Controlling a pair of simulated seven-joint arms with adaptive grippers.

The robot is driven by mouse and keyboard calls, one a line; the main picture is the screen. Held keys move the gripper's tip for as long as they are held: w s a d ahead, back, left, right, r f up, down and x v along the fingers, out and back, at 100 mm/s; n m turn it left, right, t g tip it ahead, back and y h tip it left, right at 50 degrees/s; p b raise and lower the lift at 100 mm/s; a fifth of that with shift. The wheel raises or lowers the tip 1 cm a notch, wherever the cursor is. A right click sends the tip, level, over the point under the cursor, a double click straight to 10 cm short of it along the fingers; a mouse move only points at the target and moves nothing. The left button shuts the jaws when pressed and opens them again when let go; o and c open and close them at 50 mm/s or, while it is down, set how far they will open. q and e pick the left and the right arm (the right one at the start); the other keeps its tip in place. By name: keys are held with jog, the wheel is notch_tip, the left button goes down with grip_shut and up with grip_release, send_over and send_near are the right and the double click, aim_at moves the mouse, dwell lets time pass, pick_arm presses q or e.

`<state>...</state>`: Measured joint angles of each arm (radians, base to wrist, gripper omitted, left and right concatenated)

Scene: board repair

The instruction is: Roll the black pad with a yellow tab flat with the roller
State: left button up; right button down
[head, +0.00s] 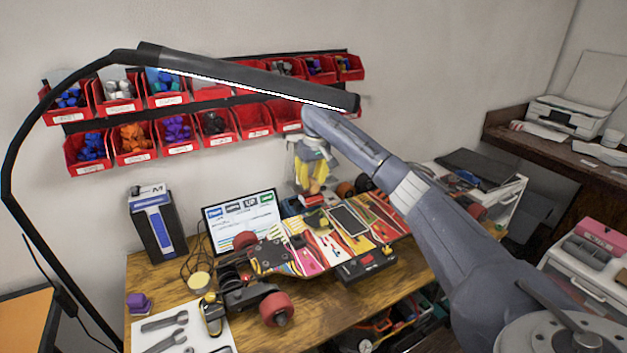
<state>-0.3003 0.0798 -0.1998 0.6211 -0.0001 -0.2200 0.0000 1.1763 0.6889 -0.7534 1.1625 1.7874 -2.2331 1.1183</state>
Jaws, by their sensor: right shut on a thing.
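My right gripper (312,168) hangs above the back of the workbench, over the far side of the colourful skateboard deck (318,246). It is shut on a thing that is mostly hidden. Yellow shows at its fingers, and I cannot make out whether the thing is the roller. A dark flat rectangle with a pale edge (350,219) lies on the deck, below and right of the gripper and apart from it. It may be the black pad; no yellow tab can be made out on it. My left gripper is not in view.
A monitor (240,219) and a black and blue box (157,223) stand at the back left. A black box with a red button (365,264) is at the deck's front edge. A lamp bar (250,77) crosses above.

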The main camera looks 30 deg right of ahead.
aim_at(315, 200)
jog(key=shift+f, duration=2.8)
jog(key=shift+f, duration=0.65)
jog(key=shift+s, duration=0.1)
jog(key=shift+s+a, duration=0.1)
jog(key=shift+s, duration=1.75)
jog(key=shift+s+a, duration=0.15)
jog(key=shift+s, duration=0.55)
jog(key=shift+w, duration=0.1)
jog(key=shift+w, duration=2.55)
jog(key=shift+s, duration=0.1)
jog(key=shift+s, duration=1.2)
